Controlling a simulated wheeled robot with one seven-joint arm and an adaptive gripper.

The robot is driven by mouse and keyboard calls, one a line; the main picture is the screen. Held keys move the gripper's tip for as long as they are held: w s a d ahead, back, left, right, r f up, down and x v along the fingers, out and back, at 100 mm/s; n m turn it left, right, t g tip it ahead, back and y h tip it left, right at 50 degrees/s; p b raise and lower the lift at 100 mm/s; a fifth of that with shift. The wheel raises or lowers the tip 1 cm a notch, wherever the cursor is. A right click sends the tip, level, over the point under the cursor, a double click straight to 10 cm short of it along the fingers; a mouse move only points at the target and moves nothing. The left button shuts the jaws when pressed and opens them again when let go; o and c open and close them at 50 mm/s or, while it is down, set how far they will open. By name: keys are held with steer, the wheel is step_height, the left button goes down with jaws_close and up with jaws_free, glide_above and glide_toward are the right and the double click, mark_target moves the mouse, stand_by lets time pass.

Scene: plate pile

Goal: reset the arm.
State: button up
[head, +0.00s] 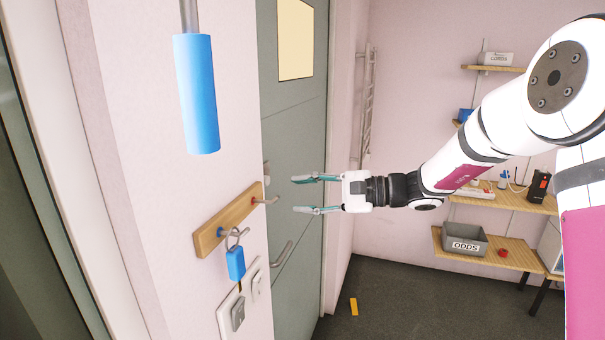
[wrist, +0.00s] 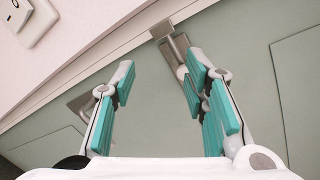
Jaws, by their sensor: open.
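My gripper (head: 318,194) is open, with its teal-padded fingers spread and nothing between them. In the head view it points left, in front of the grey-green door (head: 298,120), at the end of my arm reaching in from the right. In the wrist view the two fingers of my gripper (wrist: 165,95) stand apart, with the door (wrist: 150,75) behind them. I cannot tell how far the fingertips are from the door.
A wooden key rack (head: 212,236) with a blue-tagged key (head: 236,263) hangs on the wall left of the door, above a switch plate (head: 238,312). A blue cylinder (head: 197,95) hangs above. Shelves at right hold a grey ODDS bin (head: 464,246). A yellow block (head: 353,306) lies on the floor.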

steer(key=s+r+n+g+h, duration=0.15)
steer(key=s+n+h, duration=0.25)
steer(key=s, duration=0.7)
steer(key=s+d+n+t+h, duration=0.1)
steer(key=s+d+n+h, duration=0.1)
steer(key=s+d+h, duration=0.4)
steer(key=s+d+n+t+h, duration=0.2)
steer(key=s+d+h, duration=0.3)
steer(key=s+d, duration=0.6)
steer(key=s+n, duration=0.1)
steer(key=s, duration=0.3)
steer(key=shift+s+f+h+b, duration=0.25)
steer(key=shift+s+h+b, duration=0.1)
steer(key=shift+s+h, duration=0.05)
stand_by(0.9)
